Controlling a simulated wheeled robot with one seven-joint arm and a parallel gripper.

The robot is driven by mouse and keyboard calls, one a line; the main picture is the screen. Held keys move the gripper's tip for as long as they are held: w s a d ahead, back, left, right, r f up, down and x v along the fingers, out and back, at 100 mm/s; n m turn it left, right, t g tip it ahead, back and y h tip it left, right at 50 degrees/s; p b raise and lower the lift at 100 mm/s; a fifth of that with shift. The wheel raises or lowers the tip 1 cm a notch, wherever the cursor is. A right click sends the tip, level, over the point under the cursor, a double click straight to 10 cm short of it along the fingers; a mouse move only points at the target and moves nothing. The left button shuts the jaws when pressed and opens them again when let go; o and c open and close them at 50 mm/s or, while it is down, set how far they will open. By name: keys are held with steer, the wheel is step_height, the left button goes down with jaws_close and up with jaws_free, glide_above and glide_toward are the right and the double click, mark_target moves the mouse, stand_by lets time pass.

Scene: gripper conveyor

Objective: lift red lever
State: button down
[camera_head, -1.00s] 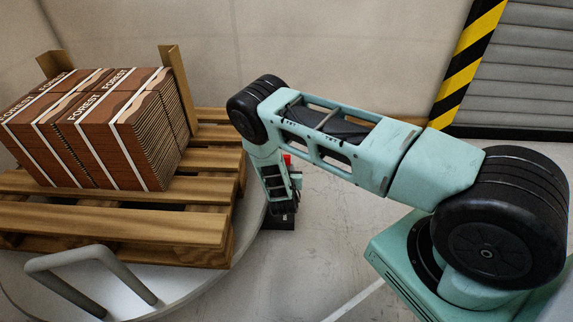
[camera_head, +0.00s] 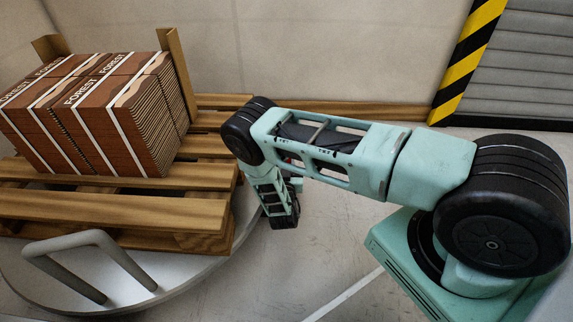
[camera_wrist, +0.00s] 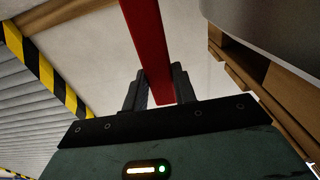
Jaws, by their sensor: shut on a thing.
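The red lever (camera_wrist: 148,45) is a flat red bar in the wrist view, running from the top edge down between my gripper's fingers. My gripper (camera_wrist: 160,88) is shut on the lever, with one dark finger on each side of it. In the head view my gripper (camera_head: 286,217) points down beside the round platform, below my arm's elbow. The lever is almost wholly hidden there behind my arm, and its base does not show in either view.
A wooden pallet (camera_head: 110,213) with brown FOREST boxes (camera_head: 105,115) stands on the round platform (camera_head: 190,270) at left. A grey bent handle (camera_head: 85,240) rises at the front. A yellow-black striped post (camera_head: 468,60) and grey shutter (camera_head: 535,65) are at right. Open floor lies between.

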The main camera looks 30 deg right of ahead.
steer(key=shift+s+f, duration=0.1)
steer(key=c, duration=1.1)
jaws_free()
steer(key=p+v, duration=0.6)
steer(key=v, duration=1.1)
steer(key=shift+s+a, duration=0.1)
steer(key=shift+s, duration=0.1)
